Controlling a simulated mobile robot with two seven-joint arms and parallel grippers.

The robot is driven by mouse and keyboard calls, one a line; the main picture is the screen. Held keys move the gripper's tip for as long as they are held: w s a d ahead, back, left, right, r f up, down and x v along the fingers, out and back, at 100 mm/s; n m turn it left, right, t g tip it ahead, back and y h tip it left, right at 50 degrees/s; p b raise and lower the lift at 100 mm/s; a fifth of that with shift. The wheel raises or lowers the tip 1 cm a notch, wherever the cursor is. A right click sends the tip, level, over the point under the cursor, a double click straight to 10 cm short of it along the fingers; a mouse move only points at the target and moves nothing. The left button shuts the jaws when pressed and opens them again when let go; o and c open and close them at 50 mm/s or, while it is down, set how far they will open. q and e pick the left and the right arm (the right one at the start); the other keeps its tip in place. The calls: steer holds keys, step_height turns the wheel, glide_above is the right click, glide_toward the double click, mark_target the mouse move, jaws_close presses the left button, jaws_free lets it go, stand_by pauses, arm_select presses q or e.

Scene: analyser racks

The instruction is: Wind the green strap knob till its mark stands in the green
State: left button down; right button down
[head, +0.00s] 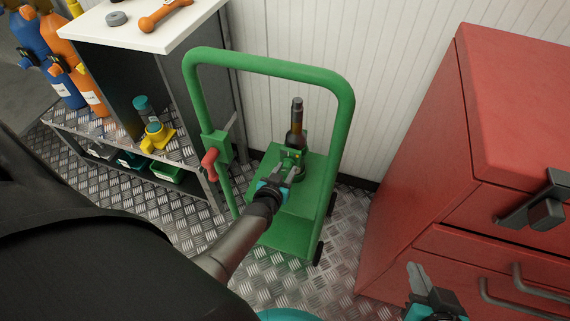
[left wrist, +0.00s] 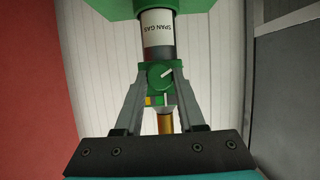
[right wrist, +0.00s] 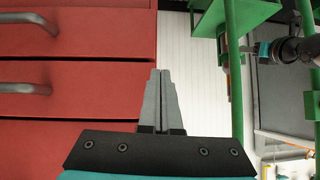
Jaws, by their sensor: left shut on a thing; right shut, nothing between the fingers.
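The green strap knob (left wrist: 160,75) sits between the fingertips of my left gripper (left wrist: 160,82), which is shut on it. A white line on the knob slants up to the right in the left wrist view. The strap knob is on a green trolley (head: 347,120) holding a slim dark cylinder (head: 297,115) labelled SPAN GAS upside down in the left wrist view (left wrist: 157,22). In the head view my left gripper (head: 286,172) reaches the cylinder's middle. My right gripper (right wrist: 160,78) is shut and empty.
A red drawer cabinet (head: 420,150) stands right of the trolley, near my right gripper. A red-handled lever (head: 210,165) is on the trolley's side.

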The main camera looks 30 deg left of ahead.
arm_select(q)
steer(key=shift+d+m+y+p, duration=0.15)
steer(key=shift+m+y+p, duration=0.5)
steer(key=shift+m, duration=0.15)
steer(key=shift+d+m+y, duration=0.1)
steer(key=shift+m+y, duration=0.35)
steer(key=shift+m, duration=0.25)
steer(key=shift+f+m+y, duration=0.1)
steer(key=shift+m+y, duration=0.3)
steer(key=shift+m, duration=0.2)
arm_select(e)
steer(key=s+d+g, duration=0.1)
steer(key=s+d+g+h, duration=0.1)
steer(key=d, duration=0.1)
arm_select(q)
steer(key=shift+m+y, duration=0.3)
arm_select(e)
steer(key=shift+a, duration=0.1)
arm_select(q)
steer(key=c, duration=0.5)
jaws_free()
